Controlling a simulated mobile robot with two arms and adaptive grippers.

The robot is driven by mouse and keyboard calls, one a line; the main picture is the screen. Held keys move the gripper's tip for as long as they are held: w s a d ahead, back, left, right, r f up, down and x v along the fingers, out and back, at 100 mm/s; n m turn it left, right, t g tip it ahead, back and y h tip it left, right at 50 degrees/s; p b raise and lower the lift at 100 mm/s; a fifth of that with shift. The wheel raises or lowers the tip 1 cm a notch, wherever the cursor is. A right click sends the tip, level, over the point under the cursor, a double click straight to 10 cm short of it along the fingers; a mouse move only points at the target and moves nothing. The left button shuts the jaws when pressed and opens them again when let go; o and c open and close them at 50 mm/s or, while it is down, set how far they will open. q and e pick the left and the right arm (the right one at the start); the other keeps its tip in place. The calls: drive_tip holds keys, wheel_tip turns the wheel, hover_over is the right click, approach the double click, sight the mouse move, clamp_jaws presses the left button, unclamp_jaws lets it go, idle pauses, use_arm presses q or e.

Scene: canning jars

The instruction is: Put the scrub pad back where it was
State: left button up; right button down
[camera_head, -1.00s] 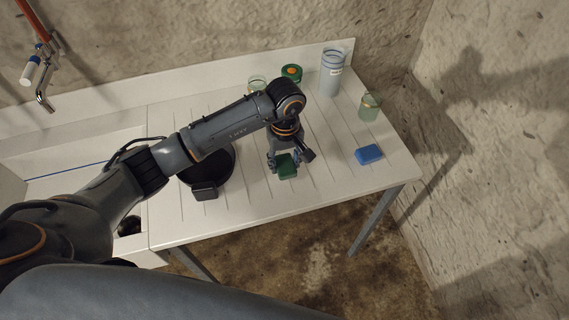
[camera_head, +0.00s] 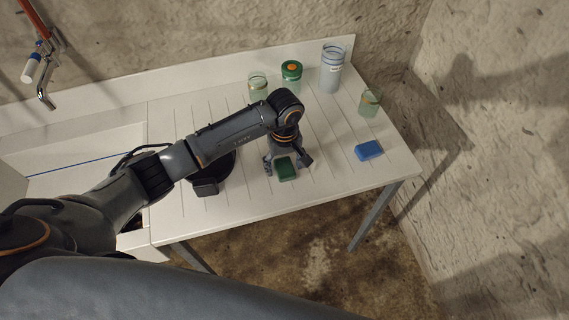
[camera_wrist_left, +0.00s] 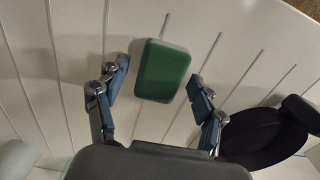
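The scrub pad, a green block (camera_head: 286,170), lies on the white slatted drainboard near its front edge. It also shows in the left wrist view (camera_wrist_left: 163,70). My left gripper (camera_head: 287,162) is just above the pad, with its fingers apart on either side of it. In the left wrist view a gap shows between the pad and each finger, so the gripper is open and not holding it. My right gripper is out of view.
A blue block (camera_head: 368,150) lies to the right. A small jar (camera_head: 258,87), a green-lidded jar (camera_head: 291,76), a tall jar (camera_head: 331,70) and another jar (camera_head: 369,104) stand behind. A black round thing (camera_wrist_left: 262,138) is beside the gripper, partly under my arm.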

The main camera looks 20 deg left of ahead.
sight(284, 166)
use_arm(q)
drive_tip(key=shift+r, duration=0.15)
wheel_tip(284, 166, up, 12)
drive_tip(key=b, duration=0.3)
idle(0.5)
